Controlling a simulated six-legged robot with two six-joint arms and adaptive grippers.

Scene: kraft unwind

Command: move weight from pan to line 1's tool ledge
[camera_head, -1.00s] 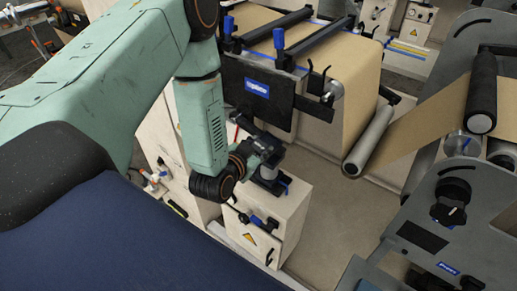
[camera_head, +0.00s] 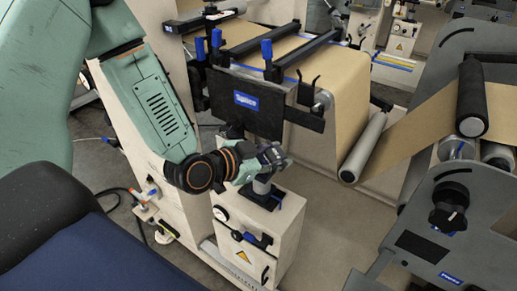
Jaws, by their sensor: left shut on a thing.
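My left gripper (camera_head: 272,156) comes in from the left, above a pale cabinet, and is shut on a grey cylindrical weight (camera_head: 262,186). The weight is upright beneath the fingers, over a dark pan with blue parts (camera_head: 273,198) on the cabinet top. I cannot tell whether its base touches the pan. A small pale ledge (camera_head: 147,213) with small items juts out at the lower left; I cannot tell if it is line 1's tool ledge. My right gripper is out of view.
The pale cabinet (camera_head: 287,228) has a gauge and a warning label on its front. Behind it stands the splice table with a dark panel (camera_head: 245,105) and brown paper web (camera_head: 345,95). A grey machine frame with rollers (camera_head: 470,195) stands at right. Grey floor shows between.

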